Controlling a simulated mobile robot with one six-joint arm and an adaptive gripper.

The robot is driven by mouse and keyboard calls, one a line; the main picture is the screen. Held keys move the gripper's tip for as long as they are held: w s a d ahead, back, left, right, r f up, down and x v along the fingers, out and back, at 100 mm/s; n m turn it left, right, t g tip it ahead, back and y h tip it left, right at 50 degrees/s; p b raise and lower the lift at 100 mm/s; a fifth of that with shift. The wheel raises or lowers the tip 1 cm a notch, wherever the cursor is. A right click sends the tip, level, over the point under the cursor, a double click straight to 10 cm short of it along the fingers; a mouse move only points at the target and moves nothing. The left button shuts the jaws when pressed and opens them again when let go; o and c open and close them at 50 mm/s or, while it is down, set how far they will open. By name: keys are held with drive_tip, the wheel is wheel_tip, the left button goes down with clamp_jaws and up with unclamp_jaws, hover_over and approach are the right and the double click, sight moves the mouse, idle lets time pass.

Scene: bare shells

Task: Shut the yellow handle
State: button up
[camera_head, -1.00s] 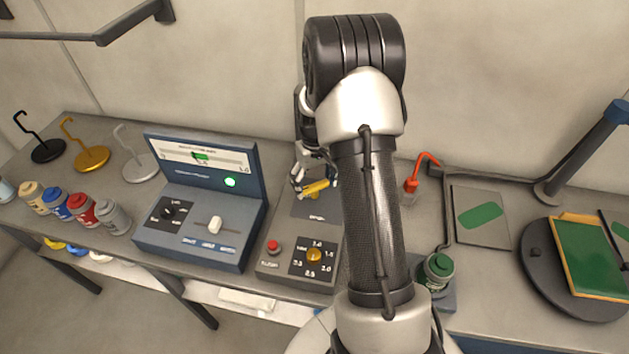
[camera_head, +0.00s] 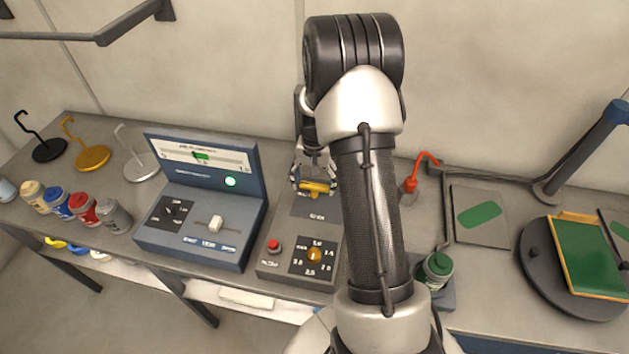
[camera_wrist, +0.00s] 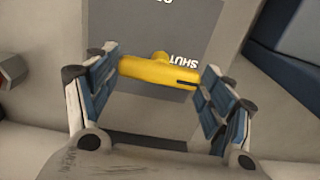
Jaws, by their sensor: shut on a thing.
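The yellow handle (camera_head: 315,187) sits on the dark grey panel (camera_head: 308,206) at the back of the control box, left of my arm. In the wrist view the handle (camera_wrist: 160,72) lies crosswise between the two blue-padded fingers of my gripper (camera_wrist: 155,88), over a panel with the word SHUT beside it. My gripper (camera_head: 314,184) is shut on the handle, with a finger at each end. In the head view my arm hides the right part of the box.
The box's front has a red button (camera_head: 274,246) and a yellow dial (camera_head: 314,255). A blue console (camera_head: 190,235) with a white slider stands to the left. An orange hook-shaped piece (camera_head: 411,180) and a green-capped bottle (camera_head: 438,267) stand to the right.

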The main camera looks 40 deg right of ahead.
sight(314, 184)
idle(0.4)
drive_tip(key=o, duration=1.1)
drive_tip(key=shift+c, duration=0.2)
wheel_tip(314, 184, up, 12)
